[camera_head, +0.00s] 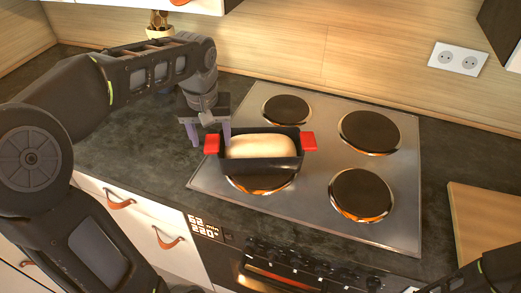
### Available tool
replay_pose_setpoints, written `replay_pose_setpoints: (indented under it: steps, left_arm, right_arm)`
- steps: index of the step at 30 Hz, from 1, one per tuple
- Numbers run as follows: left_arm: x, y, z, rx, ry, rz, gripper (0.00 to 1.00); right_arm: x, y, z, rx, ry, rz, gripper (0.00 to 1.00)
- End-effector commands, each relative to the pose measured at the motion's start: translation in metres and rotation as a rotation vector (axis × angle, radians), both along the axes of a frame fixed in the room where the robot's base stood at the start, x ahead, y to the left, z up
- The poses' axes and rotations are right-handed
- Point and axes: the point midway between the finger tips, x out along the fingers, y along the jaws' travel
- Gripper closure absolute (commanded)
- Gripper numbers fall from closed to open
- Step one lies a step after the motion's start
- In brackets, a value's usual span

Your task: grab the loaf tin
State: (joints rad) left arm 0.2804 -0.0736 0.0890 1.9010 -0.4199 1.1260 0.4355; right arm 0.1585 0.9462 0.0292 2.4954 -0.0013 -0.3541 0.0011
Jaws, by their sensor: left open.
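The loaf tin (290,162) is dark with a red handle at each end and holds a pale loaf (262,146). It stands on the front left burner of the stovetop. My left gripper (211,138) points down at the tin's left end, with its two pale purple fingers apart. One finger is at the tin's left edge by the red handle (211,144), and the other is to the left of it. I cannot tell whether a finger touches the tin. My right arm shows only at the lower right corner; its gripper is out of view.
The steel stovetop (318,200) has other burners at the back and right. A wooden board (485,225) lies on the dark counter at the right. A gold object (160,25) stands at the back. Drawers with leather pulls (168,241) are below the counter edge.

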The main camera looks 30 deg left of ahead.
Motion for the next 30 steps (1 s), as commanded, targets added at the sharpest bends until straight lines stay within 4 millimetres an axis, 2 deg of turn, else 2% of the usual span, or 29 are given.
replay_pose_setpoints:
  steps: [3, 8, 25, 30]
  left_arm:
    - [0.001, 0.001, -0.018, -0.001, 0.005, 0.001, 0.39]
    - [0.004, 0.002, -0.031, 0.000, 0.001, 0.001, 0.39]
    - [0.004, 0.002, -0.031, 0.001, 0.000, 0.000, 0.39]
    - [0.004, 0.002, -0.031, 0.001, 0.000, 0.000, 0.52]
  right_arm:
    - [0.000, 0.000, 0.004, 0.000, 0.001, 0.000, 0.36]
    - [0.000, 0.000, 0.005, -0.001, 0.001, 0.000, 0.36]
    - [0.000, 0.000, 0.005, -0.001, 0.001, 0.000, 0.36]
    - [0.000, 0.000, 0.005, -0.001, 0.001, 0.000, 0.36]
